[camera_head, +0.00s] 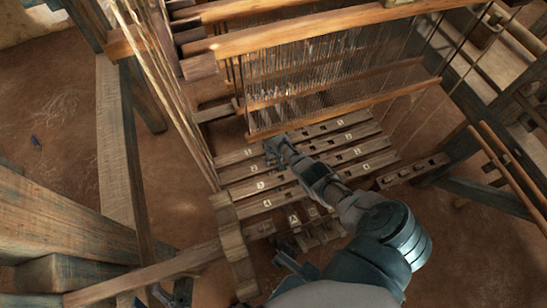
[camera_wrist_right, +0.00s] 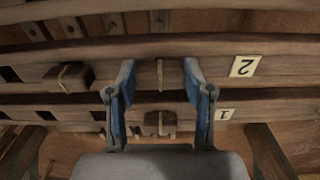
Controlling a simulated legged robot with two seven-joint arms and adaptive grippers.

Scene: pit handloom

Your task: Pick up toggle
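My right gripper (camera_wrist_right: 160,75) is open in the right wrist view, its two blue-sided fingers spread apart over wooden bars. Between the fingers a small wooden piece with a pale cord (camera_wrist_right: 160,122), which may be the toggle, sits at the lower bar. A wooden block with a cord loop (camera_wrist_right: 68,77) lies left of the fingers. I cannot tell for certain which piece is the toggle. In the head view my right gripper (camera_head: 272,150) is at the numbered bars (camera_head: 270,183). My left gripper (camera_head: 172,293) seems to show only as dark parts at the bottom edge; its opening is unclear.
The loom's hanging threads (camera_head: 320,70) and a wooden beam (camera_head: 330,27) stand just beyond the bars. Tall timber posts (camera_head: 118,150) are at left. Slotted wooden rails (camera_head: 412,172) lie at right.

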